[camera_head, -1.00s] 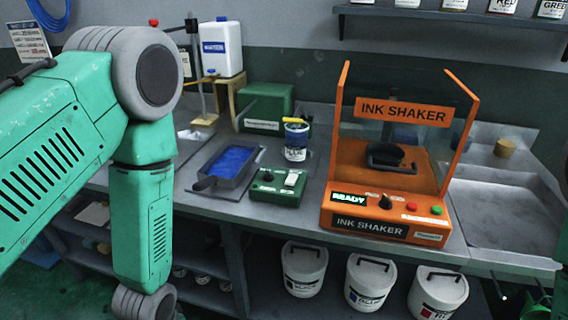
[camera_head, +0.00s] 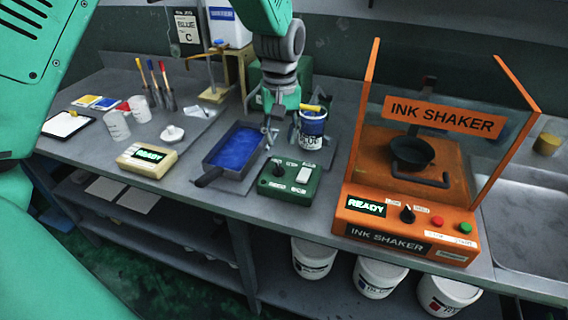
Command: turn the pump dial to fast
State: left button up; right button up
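The small lettering is too small to read, so I cannot tell the dial's setting. My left gripper (camera_head: 268,132) hangs fingers-down behind the box, by the right rim of the blue tray, and appears apart from the dial. Its fingers are small and thin here; I cannot tell how far apart they are. My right gripper is out of view.
The orange ink shaker (camera_head: 405,235), with its own dial, stands right of the box. A blue-ink tray (camera_head: 210,172) with a handle lies left, an ink can (camera_head: 313,130) behind. Bare bench lies along the front edge.

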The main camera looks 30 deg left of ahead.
aim_at(279, 166)
pick_arm(q)
jog(key=f, duration=0.5)
jog(key=a+f, duration=0.1)
jog(key=f, duration=0.2)
jog(key=shift+a+f, duration=0.1)
jog(key=shift+f, duration=0.5)
jog(key=shift+d, duration=0.45)
grip_shut()
jog(key=shift+a, duration=0.2)
